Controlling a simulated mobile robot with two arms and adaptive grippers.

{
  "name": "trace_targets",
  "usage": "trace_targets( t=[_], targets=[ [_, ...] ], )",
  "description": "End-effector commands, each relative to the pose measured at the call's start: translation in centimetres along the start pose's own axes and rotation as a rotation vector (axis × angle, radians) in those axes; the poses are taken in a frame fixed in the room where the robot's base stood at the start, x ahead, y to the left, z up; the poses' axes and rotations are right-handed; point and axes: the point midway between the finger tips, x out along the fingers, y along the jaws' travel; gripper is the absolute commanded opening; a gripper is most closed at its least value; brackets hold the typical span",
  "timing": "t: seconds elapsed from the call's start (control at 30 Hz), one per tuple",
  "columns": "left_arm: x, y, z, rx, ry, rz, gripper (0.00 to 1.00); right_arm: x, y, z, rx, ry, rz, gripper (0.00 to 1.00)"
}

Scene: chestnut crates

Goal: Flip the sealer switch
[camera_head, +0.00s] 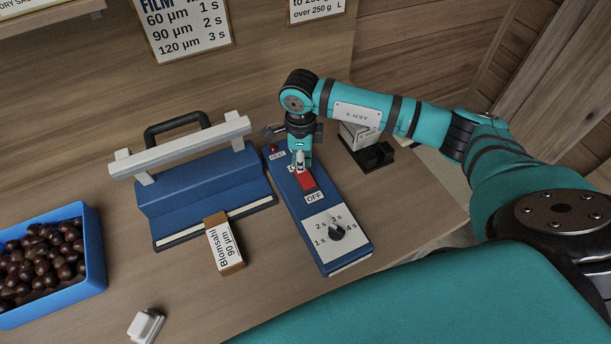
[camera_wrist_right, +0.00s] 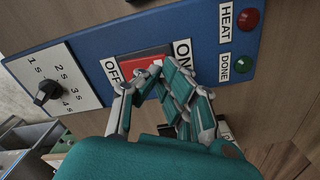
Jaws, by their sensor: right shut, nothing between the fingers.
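The sealer's blue control box (camera_head: 331,192) lies on the bench, and its panel also shows in the right wrist view (camera_wrist_right: 95,45). It carries a red rocker switch (camera_head: 307,181) between ON and OFF labels, also seen in the right wrist view (camera_wrist_right: 138,58). My right gripper (camera_head: 299,161) is shut and empty, with its fingertips (camera_wrist_right: 152,74) at the switch's ON end, touching it or just above it. The fingers partly cover the switch and the ON label, and I cannot tell which way the rocker is tipped. My left gripper is out of view.
The blue bag sealer (camera_head: 203,190) with its pale bar stands left of the box. A blue crate (camera_head: 95,255) of chestnuts is at far left. A black dial (camera_head: 337,233) sits on the near end of the panel.

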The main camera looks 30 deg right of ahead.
Motion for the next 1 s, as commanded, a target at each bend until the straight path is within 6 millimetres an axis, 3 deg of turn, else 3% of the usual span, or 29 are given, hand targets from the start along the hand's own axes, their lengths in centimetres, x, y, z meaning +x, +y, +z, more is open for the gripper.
trace_targets(
  t=[1.0],
  targets=[
    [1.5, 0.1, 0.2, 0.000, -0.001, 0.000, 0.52, 1.6, 0.0, 0.0, 0.000, 0.001, 0.000, 0.00]
  ],
)
